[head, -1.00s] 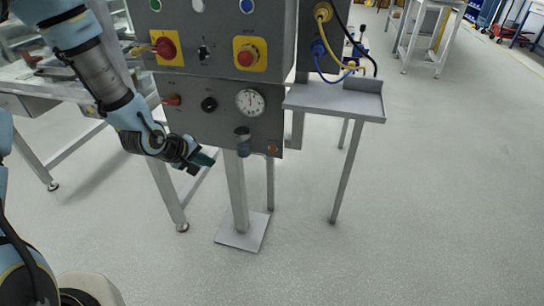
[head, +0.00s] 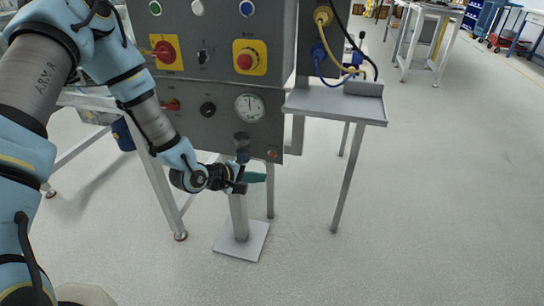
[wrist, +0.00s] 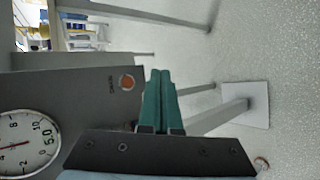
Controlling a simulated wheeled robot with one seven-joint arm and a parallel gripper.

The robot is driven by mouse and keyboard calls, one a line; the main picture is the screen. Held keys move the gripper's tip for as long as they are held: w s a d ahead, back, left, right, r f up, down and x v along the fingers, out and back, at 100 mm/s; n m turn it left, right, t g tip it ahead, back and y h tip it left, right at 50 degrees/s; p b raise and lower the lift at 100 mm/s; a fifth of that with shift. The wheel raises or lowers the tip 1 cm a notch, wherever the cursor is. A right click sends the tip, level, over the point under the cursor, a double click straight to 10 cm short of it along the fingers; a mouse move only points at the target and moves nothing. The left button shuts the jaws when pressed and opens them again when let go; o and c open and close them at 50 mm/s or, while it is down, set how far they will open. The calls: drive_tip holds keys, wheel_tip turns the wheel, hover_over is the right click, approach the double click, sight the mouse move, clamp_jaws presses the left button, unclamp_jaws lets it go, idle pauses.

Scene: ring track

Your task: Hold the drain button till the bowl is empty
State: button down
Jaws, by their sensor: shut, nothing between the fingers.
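The drain button (head: 272,155) is a small orange-red disc at the lower right corner of the grey panel. It shows larger in the wrist view (wrist: 127,82), with a small label beside it. The bowl (head: 243,156) is a small dark, bluish cylinder at the panel's lower edge, left of the button; its contents cannot be made out. My gripper (head: 263,177) has green fingers pressed together with nothing between them. In the head view it is just below the button and the bowl. In the wrist view the fingertips (wrist: 158,72) are right of the button, apart from it.
A round gauge (head: 250,107) is above the bowl; its face also shows in the wrist view (wrist: 22,140). A red emergency knob (head: 245,60) and switches are higher up. A grey shelf (head: 330,104) juts out at right. A post on a floor plate (head: 242,242) stands below.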

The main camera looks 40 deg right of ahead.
drive_tip(key=shift+w+d+b, duration=0.1)
drive_tip(key=shift+w+d, duration=0.6)
drive_tip(key=shift+d, duration=0.35)
drive_tip(key=shift+w+d+b, duration=0.1)
drive_tip(key=shift+w+d, duration=0.55)
drive_tip(key=shift+d, duration=0.4)
drive_tip(key=shift+w+d+b, duration=0.1)
drive_tip(key=shift+w+d, duration=0.6)
drive_tip(key=shift+d, duration=0.35)
drive_tip(key=shift+d, duration=0.15)
drive_tip(key=shift+w+d, duration=0.2)
drive_tip(key=shift+w+d, duration=0.25)
drive_tip(key=shift+d, duration=0.1)
idle(1.6)
idle(1.5)
drive_tip(key=shift+s+a, duration=0.45)
drive_tip(key=shift+a, duration=0.25)
drive_tip(key=shift+p, duration=0.3)
drive_tip(key=shift+s+a+p, duration=0.15)
drive_tip(key=shift+s+a, duration=0.3)
drive_tip(key=shift+a, duration=0.25)
drive_tip(key=shift+s+a+p, duration=0.15)
drive_tip(key=shift+s+a, duration=0.35)
drive_tip(key=shift+a, duration=0.25)
drive_tip(key=shift+s+a+p, duration=0.15)
drive_tip(key=shift+s+a, duration=0.3)
drive_tip(key=shift+a, duration=0.25)
